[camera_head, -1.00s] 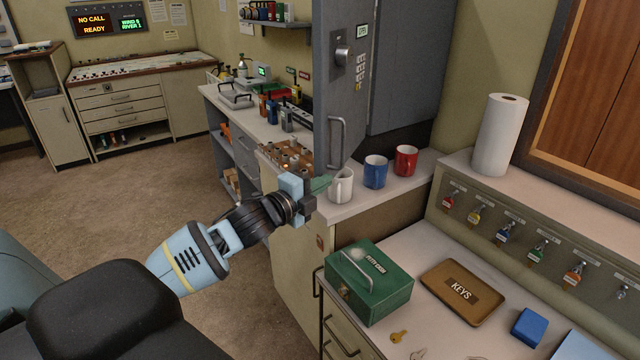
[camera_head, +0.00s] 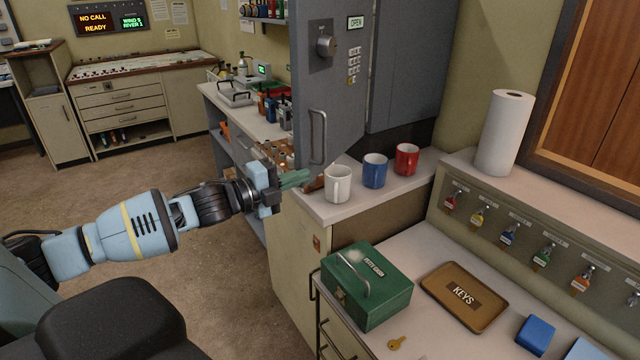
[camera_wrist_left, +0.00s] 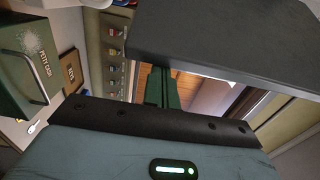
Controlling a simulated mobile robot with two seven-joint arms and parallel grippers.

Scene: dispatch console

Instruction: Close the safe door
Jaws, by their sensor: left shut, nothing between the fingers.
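The safe door (camera_head: 333,85) is a tall grey panel with a dial, a keypad, a bar handle (camera_head: 317,138) and an OPEN sign. It stands ajar beside the grey safe body (camera_head: 408,75). My left gripper (camera_head: 296,179) has green fingers, shut and empty, just below the door's lower free corner. In the left wrist view, the shut fingers (camera_wrist_left: 162,88) point away beside a large dark slab (camera_wrist_left: 225,40), which looks like the door. I cannot tell whether they touch it. My right gripper is not in view.
White (camera_head: 338,184), blue (camera_head: 375,171) and red (camera_head: 406,159) mugs stand on the counter beneath the door. A green petty cash box (camera_head: 380,298) and a brown key tray (camera_head: 463,296) sit on the lower desk. Open floor lies to the left.

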